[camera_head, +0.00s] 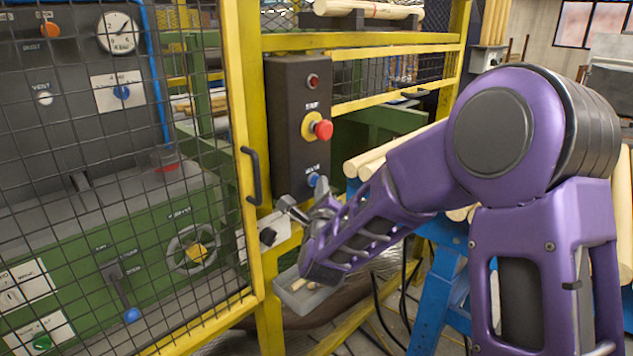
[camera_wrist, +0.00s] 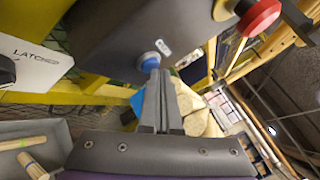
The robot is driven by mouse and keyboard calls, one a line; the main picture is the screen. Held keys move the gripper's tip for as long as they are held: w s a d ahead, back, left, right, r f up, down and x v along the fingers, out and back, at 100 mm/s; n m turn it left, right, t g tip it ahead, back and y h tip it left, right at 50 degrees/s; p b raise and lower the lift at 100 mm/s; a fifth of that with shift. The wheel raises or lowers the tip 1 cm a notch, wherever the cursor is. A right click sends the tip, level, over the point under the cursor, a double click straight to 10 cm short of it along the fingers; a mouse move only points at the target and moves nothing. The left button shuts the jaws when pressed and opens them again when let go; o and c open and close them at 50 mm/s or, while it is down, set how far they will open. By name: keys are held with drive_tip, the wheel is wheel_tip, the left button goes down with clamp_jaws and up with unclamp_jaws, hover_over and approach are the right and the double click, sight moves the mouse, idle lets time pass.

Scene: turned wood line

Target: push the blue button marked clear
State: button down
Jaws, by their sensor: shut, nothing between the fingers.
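The blue button (camera_head: 313,179) is the lowest control on a dark grey control box (camera_head: 285,110) on the yellow fence post. Its small label is too blurred to read. In the wrist view the blue button (camera_wrist: 150,59) sits on the box face, just beyond the fingertips. My gripper (camera_wrist: 152,72) is shut and empty, with its fingers pointing at the button. The tips overlap the button's lower edge in the picture; I cannot tell whether they touch it. In the head view my gripper (camera_head: 318,192) is just below the button, partly hidden by my forearm.
A red mushroom button (camera_head: 323,129) on a yellow collar and a dark red button (camera_head: 313,81) are above on the same box. A white latch box (camera_head: 265,236) with a black knob is lower left. A grey tray (camera_head: 302,295) holds wood pieces below. The mesh door (camera_head: 120,180) stands left.

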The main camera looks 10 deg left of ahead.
drive_tip(key=shift+s+d, duration=0.45)
drive_tip(key=shift+d, duration=0.05)
drive_tip(key=shift+s+d, duration=0.75)
drive_tip(key=shift+d, duration=0.25)
drive_tip(key=shift+s+d, duration=0.75)
drive_tip(key=shift+d, duration=0.25)
